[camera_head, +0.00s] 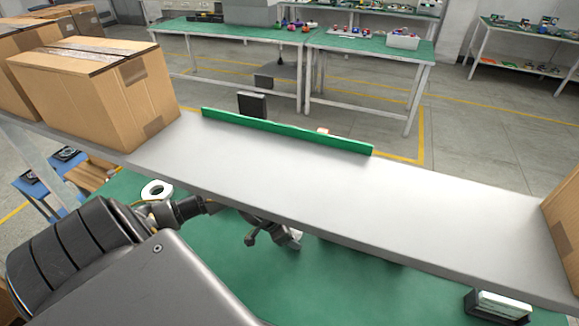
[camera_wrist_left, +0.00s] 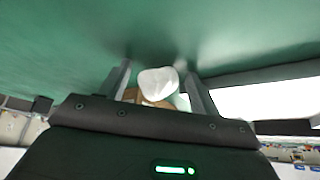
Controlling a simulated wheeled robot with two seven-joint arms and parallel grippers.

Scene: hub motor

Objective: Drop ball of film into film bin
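A small white rounded lump, which looks like the ball of film (camera_wrist_left: 157,82), shows between the two fingers of my left gripper (camera_wrist_left: 158,80) in the left wrist view. The fingers stand apart, with narrow gaps on both sides of the lump. The fingertips are near a green surface. In the head view my left gripper (camera_head: 275,236) is low over the green table, beside the conveyor's near edge. The conveyor partly hides it. I cannot make out the film bin in either view. My right gripper is not in view.
A grey conveyor (camera_head: 330,205) with a green rail (camera_head: 285,131) crosses in front of me. Cardboard boxes (camera_head: 100,95) stand at its left, another (camera_head: 568,230) at its right. A white ring (camera_head: 157,190) and a dark device (camera_head: 498,306) are on the green table (camera_head: 330,290).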

